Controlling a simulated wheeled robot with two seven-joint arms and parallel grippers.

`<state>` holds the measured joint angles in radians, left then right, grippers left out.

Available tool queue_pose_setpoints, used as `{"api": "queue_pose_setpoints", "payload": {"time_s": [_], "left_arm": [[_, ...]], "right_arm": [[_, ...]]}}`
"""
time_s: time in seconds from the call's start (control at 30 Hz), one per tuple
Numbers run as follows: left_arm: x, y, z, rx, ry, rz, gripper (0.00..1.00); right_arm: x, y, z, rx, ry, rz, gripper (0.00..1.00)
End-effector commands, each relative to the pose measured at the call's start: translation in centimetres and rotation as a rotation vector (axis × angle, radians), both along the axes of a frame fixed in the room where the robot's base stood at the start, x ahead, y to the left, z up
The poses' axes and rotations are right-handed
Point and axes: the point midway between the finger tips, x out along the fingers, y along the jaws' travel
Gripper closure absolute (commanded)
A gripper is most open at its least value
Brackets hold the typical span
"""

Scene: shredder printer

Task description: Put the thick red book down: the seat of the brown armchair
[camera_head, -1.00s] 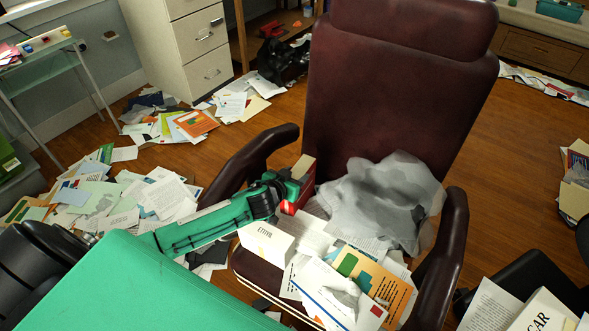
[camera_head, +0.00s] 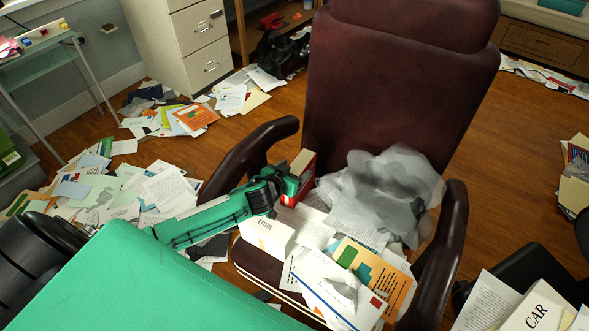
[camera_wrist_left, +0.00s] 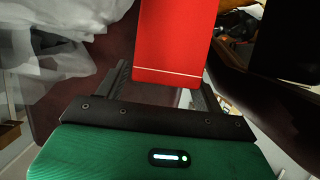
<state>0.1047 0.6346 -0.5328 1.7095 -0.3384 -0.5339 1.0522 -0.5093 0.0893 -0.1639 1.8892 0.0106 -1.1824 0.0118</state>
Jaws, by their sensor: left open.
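The thick red book (camera_head: 309,173) stands upright at the back left of the seat of the brown armchair (camera_head: 262,270), by the left armrest. Its pale page edges face up. My left gripper (camera_head: 293,188) is right at the book, with its arm coming in from the left. In the left wrist view the red cover (camera_wrist_left: 175,40) fills the space in front of the jaws (camera_wrist_left: 162,88), which are open with a finger to each side of it. The book's bottom edge is hidden in the head view. My right gripper is not in view.
Loose papers (camera_head: 340,290), a white box-like book (camera_head: 268,236) and a crumpled translucent bag (camera_head: 385,195) cover much of the seat. The armrests (camera_head: 250,155) rise on both sides. Papers litter the floor at left. A cream drawer cabinet (camera_head: 190,45) stands behind.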

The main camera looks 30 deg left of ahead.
Motion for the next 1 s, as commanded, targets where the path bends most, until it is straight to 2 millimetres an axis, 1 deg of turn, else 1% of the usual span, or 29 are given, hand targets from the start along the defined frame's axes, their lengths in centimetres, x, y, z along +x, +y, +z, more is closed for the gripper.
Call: {"api": "queue_pose_setpoints", "payload": {"time_s": [0.27, 0.4, 0.6, 0.8, 1.0], "left_arm": [[-4.3, 0.2, 1.6, 0.0, 0.003, -0.001, 0.31], [-6.5, 0.3, 2.6, -0.002, 0.002, -0.001, 0.31], [-9.0, 0.4, 3.6, 0.0, 0.002, -0.001, 0.31], [-10.2, 0.5, 4.2, 0.0, 0.0, 0.0, 0.31], [-10.4, 0.5, 4.4, 0.0, -0.001, 0.0, 0.31]], "right_arm": [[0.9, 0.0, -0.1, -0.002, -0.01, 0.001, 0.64], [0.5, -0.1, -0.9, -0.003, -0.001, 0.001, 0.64], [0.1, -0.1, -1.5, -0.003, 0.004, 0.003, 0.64], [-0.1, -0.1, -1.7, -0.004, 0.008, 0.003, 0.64], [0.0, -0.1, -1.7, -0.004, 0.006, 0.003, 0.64]]}}
